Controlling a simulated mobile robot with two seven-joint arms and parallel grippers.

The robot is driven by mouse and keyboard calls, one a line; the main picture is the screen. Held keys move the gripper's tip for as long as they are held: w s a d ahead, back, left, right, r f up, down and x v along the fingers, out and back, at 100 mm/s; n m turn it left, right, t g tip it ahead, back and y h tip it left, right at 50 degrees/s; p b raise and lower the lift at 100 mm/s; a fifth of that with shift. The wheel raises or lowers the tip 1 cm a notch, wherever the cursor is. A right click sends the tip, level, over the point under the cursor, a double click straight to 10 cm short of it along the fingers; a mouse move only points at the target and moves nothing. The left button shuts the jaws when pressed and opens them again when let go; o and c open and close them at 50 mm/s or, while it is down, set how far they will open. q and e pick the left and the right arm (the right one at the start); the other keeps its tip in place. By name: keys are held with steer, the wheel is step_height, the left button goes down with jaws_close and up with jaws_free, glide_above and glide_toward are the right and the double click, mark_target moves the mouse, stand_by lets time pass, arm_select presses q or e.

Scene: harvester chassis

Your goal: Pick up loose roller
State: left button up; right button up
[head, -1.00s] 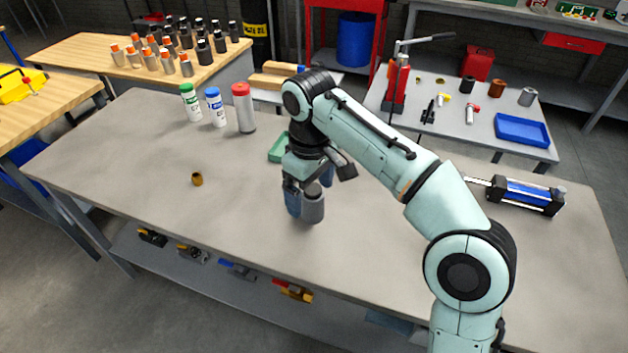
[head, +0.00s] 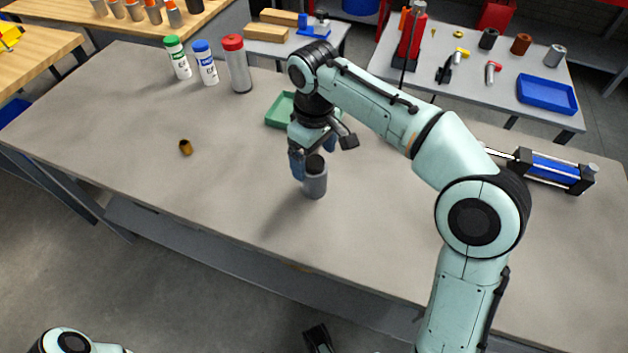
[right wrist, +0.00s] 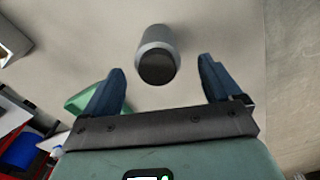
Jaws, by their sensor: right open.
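A grey roller-like cylinder with a dark end (head: 314,182) stands upright on the grey table, near its middle. My right gripper (head: 312,157) is over it, open, with its blue fingers near the cylinder's top. In the right wrist view the cylinder (right wrist: 157,45) shows ahead, between the lines of the two spread fingers (right wrist: 163,82), with gaps on both sides and its dark end facing the camera. A black part (head: 318,338) at the bottom edge of the head view may be my left gripper; its jaws cannot be made out.
A green tray (head: 279,111) lies just behind my right gripper. A small brass bushing (head: 185,147) lies to the left. Three capped bottles, one red-capped (head: 237,65), stand at the back left. A blue cylinder unit (head: 548,169) lies at the right. The table's front middle is clear.

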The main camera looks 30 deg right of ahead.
mark_target(315, 162)
steer(key=shift+w+d+f+b, duration=0.15)
steer(key=shift+f+b, duration=0.7)
steer(key=shift+f, duration=1.85)
steer(key=c, duration=1.5)
